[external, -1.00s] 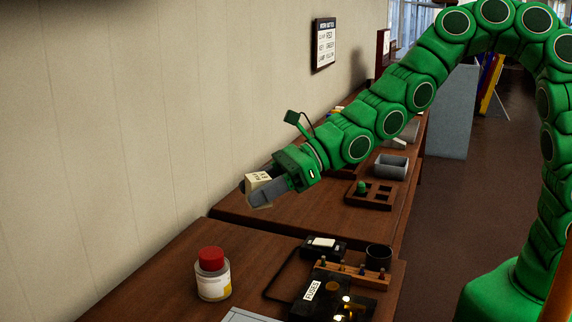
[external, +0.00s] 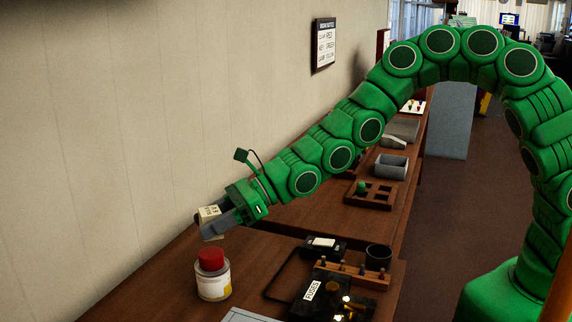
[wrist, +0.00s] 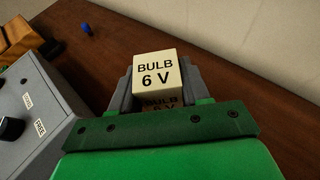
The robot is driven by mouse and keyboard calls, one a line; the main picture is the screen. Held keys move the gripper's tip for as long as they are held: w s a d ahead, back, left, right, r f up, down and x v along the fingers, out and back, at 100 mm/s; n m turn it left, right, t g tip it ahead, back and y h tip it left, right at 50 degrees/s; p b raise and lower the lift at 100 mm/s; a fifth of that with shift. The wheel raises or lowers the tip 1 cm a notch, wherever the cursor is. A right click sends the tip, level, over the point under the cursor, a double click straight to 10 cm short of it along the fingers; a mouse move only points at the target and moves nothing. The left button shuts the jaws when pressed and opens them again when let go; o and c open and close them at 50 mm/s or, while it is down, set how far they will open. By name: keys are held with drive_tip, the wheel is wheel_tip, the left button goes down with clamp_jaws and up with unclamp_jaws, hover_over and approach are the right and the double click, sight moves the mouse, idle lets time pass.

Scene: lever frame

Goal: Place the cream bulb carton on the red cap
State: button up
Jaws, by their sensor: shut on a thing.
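The cream bulb carton (external: 210,217), marked "BULB 6 V" in the wrist view (wrist: 157,78), is held between the grey fingers of my gripper (external: 216,222). My gripper is shut on it. In the external view the carton is in the air, above and slightly behind the red cap (external: 211,258). A gap shows between the carton and the cap. The cap is not seen in the wrist view.
A black box labelled FUSES (external: 325,297), a wooden peg rack (external: 352,273) and a black cup (external: 378,256) stand right of the jar. A wooden tray (external: 371,193) and a grey bin (external: 391,167) lie farther back. The wall borders the bench on the left.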

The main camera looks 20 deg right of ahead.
sight(211, 252)
drive_tip(key=shift+w+a+f, duration=0.15)
drive_tip(key=shift+a+f, duration=0.1)
drive_tip(key=shift+f, duration=1.75)
drive_tip(key=shift+f, duration=0.1)
drive_tip(key=o, duration=1)
drive_tip(key=shift+o, duration=0.2)
drive_tip(key=shift+w+d+r, duration=0.1)
drive_tip(key=shift+d+r, duration=0.05)
drive_tip(key=shift+r, duration=0.05)
drive_tip(key=v, duration=1.1)
drive_tip(key=shift+d, duration=0.3)
drive_tip(key=shift+r, duration=0.1)
